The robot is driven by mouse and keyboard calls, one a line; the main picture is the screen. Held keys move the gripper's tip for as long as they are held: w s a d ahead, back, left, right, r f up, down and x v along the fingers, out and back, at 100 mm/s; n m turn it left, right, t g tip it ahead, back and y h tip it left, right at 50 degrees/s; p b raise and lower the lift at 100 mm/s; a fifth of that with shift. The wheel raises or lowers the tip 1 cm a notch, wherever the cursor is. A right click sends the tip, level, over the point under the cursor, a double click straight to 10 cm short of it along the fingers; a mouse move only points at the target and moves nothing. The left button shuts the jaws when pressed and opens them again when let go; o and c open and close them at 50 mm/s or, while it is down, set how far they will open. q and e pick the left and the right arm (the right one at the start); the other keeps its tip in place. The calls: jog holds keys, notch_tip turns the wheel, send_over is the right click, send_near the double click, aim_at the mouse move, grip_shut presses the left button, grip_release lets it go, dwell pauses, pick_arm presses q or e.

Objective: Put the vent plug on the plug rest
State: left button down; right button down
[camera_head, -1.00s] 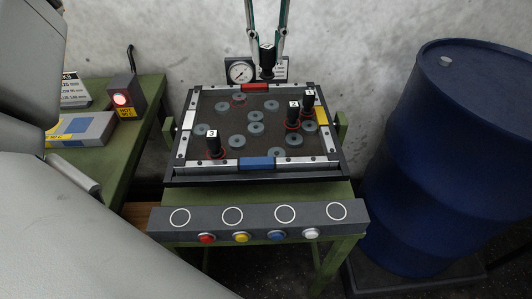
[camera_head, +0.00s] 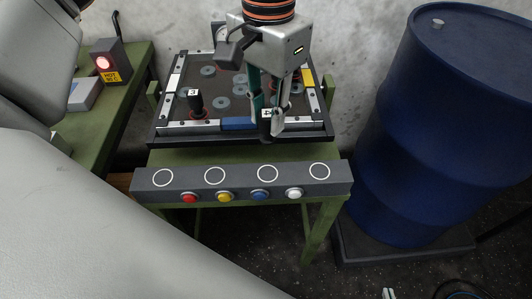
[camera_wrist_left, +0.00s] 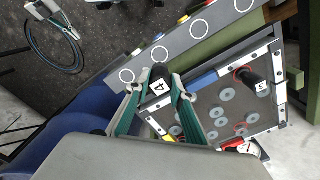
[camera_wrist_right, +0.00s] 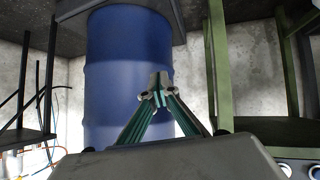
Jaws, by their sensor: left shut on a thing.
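My left gripper (camera_head: 267,122) is shut on a black plug marked 4 (camera_wrist_left: 158,87), above the front edge of the framed dark board (camera_head: 170,128). In the left wrist view the plug is between the fingertips. Another black plug, marked 3 (camera_head: 195,103), stands on the board and also shows in the left wrist view (camera_wrist_left: 252,77). My right gripper (camera_wrist_right: 158,95) has its fingertips together, with nothing seen between them. I cannot tell which surface is the plug rest; a grey bar (camera_head: 149,185) with white rings and coloured buttons is in front of the board.
A blue drum (camera_head: 430,130) stands at the right, with a small pale fitting (camera_head: 438,22) on its lid. A green bench (camera_head: 125,90) at the left holds a lit red lamp box (camera_head: 108,62). Several grey discs lie on the board. The ringed bar's top is clear.

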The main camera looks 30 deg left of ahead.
aim_at(267, 141)
pick_arm(q)
notch_tip(267, 141, down, 7)
jog(key=shift+b, duration=0.4)
jog(key=shift+f, duration=2.4)
jog(key=shift+b, duration=0.3)
jog(key=c, duration=1.8)
grip_release()
jog(key=shift+f, duration=0.15)
jog(key=shift+o, duration=0.2)
